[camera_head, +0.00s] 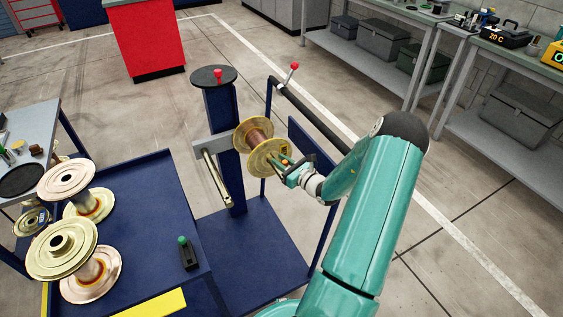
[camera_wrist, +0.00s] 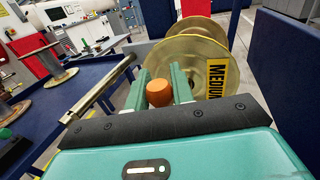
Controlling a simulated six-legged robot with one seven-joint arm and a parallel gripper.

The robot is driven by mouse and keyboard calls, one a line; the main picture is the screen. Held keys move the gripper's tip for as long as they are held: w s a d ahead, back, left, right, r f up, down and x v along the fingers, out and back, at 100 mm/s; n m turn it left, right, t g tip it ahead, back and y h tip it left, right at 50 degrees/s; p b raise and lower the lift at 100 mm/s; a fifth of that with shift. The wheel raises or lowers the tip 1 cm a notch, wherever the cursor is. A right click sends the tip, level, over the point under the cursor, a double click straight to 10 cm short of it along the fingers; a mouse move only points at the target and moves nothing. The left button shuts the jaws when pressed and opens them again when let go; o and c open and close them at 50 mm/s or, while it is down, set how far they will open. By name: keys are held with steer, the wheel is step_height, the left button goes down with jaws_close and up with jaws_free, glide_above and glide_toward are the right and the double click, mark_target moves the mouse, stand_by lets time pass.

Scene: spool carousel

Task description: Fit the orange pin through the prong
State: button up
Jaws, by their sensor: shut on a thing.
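My gripper (camera_head: 288,166) is shut on the orange pin (camera_wrist: 160,93). The pin's rounded orange head shows between the two teal fingers in the wrist view. The gripper is close in front of a brass-coloured spool (camera_head: 257,142) with a yellow label, also in the wrist view (camera_wrist: 196,62). The spool sits sideways on the blue post (camera_head: 221,125). The prong through this spool is hidden behind the gripper and flange, so I cannot tell whether the pin touches it. A bare brass prong (camera_head: 216,180) sticks out left of the spool and also shows in the wrist view (camera_wrist: 97,92).
A blue cart (camera_head: 150,200) at left bears several spools (camera_head: 65,247) and a small dark holder with a green top (camera_head: 188,253). A red-knobbed black bar (camera_head: 310,115) and blue panel (camera_head: 318,165) stand close right of the spool. Open floor lies beyond.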

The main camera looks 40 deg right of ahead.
steer(key=shift+f, duration=2.35)
steer(key=o, duration=1)
steer(key=shift+o, duration=0.2)
steer(key=s, duration=0.7)
steer(key=shift+s, duration=0.25)
steer(key=shift+c, duration=0.2)
